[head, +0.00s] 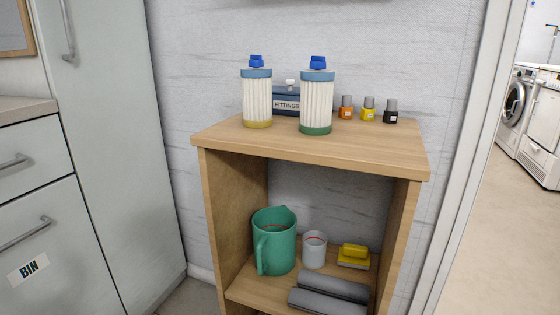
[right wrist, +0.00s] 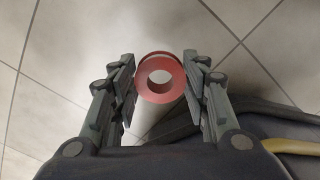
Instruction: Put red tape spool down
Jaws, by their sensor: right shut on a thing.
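In the right wrist view my right gripper (right wrist: 160,82) is shut on the red tape spool (right wrist: 143,88). The spool is a short red ring with a pale hole in its middle, held between the two fingertips. Tiled floor shows behind it, and no supporting surface shows directly under it. The spool and the right gripper are not in the head view. My left gripper is in neither view.
A wooden shelf unit (head: 315,148) carries two ribbed bottles (head: 257,100) (head: 317,103), a fittings box (head: 287,97) and small orange, yellow and black bottles. Below are a green jug (head: 275,245), grey cup (head: 314,252), yellow-handled block (head: 354,256) and grey rolls (head: 330,295).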

